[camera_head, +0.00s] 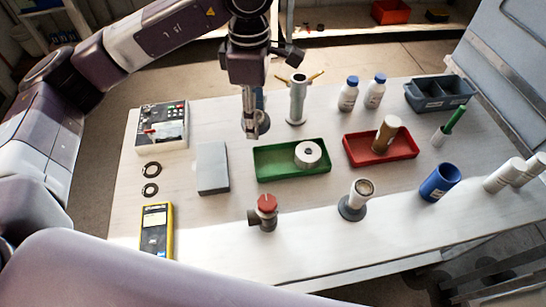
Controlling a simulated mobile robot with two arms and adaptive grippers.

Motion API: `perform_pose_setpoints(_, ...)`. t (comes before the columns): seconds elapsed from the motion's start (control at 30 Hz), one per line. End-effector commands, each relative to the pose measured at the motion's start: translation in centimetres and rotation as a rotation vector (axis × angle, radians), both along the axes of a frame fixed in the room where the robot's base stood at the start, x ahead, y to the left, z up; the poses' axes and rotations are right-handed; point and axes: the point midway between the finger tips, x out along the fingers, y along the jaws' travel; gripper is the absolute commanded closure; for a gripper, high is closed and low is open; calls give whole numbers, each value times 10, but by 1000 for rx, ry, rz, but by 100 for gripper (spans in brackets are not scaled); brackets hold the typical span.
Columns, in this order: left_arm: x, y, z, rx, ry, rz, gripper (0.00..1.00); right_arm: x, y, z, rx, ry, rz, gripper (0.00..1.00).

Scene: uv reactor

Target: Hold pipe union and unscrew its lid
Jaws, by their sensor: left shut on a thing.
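My left gripper (252,128) points down above the back of the table, left of centre. It is shut on a small grey rounded piece (263,122), partly hidden by the fingers; I cannot tell whether this is the pipe union. A brown-grey pipe fitting (266,217) with a side port and a red cap (266,202) stands upright near the front edge, apart from the gripper. A white and grey cylinder on a round flange (352,210) stands to its right. My right gripper is not in view.
A green tray (262,172) holds a white ring (308,154). A red tray (376,161) holds a brown cylinder (385,134). The front middle is mostly clear.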

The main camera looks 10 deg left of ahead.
Motion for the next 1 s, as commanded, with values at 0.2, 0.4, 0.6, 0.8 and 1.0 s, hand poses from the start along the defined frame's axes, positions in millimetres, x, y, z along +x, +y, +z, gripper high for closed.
perform_pose_setpoints(0.2,10,-17,19,-1,4,461,85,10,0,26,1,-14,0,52)
perform_pose_setpoints(0.4,16,-28,28,-1,2,816,85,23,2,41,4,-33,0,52)
perform_pose_setpoints(0.6,19,-33,30,-1,0,1004,85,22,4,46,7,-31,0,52)
perform_pose_setpoints(0.8,18,-33,7,3,6,1042,85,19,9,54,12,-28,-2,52)
perform_pose_setpoints(1.0,18,-33,-45,5,6,1041,85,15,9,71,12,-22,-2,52)
